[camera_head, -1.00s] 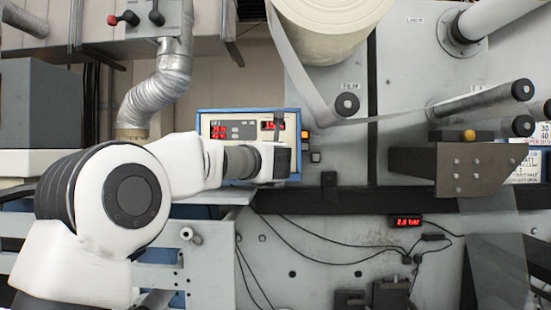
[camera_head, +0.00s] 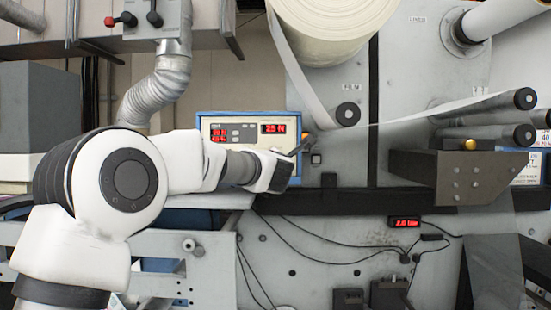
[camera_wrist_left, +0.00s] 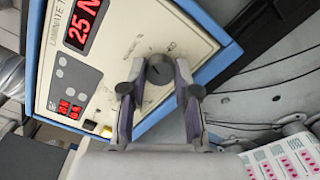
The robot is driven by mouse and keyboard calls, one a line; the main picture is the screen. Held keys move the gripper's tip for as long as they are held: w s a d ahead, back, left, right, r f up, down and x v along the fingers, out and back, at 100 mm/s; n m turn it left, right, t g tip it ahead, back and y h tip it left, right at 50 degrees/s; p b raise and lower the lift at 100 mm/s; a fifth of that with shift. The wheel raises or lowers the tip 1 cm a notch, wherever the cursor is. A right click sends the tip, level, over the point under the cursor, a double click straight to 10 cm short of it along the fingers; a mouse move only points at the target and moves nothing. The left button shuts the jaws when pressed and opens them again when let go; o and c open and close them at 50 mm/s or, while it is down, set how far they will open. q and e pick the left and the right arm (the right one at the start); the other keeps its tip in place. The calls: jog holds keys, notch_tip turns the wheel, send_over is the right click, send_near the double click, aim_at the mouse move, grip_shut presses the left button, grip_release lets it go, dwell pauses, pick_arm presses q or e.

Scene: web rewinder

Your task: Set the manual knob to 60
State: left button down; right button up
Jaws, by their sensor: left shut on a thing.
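The control box (camera_head: 250,117) has a blue frame and a cream panel, with red digits in its displays. Its upper right display (camera_head: 273,128) appears to read 25 N, and the same reading shows in the wrist view (camera_wrist_left: 83,25). The dark round knob (camera_wrist_left: 159,68) is on the panel in the wrist view; its scale marks are too small to read. My left gripper (camera_wrist_left: 160,90) is shut on the knob, one finger on each side. In the head view my left gripper (camera_head: 298,150) is tilted at the box's lower right and hides the knob. My right gripper is out of view.
A large white roll (camera_head: 330,25) hangs above right of the box, with its web running over rollers (camera_head: 348,113). A grey bracket (camera_head: 455,170) juts out at the right. Cables hang below the dark rail. A silver hose (camera_head: 155,90) stands at the left.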

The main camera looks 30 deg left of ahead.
pick_arm(q)
jog(key=shift+r+m, duration=0.1)
jog(key=shift+m, duration=0.6)
jog(key=shift+p, duration=0.3)
jog(key=c, duration=0.8)
grip_release()
jog(key=shift+d, duration=0.1)
jog(key=shift+c, duration=0.2)
jog(key=shift+d, duration=0.1)
jog(key=v, duration=0.7)
jog(key=shift+s, duration=0.2)
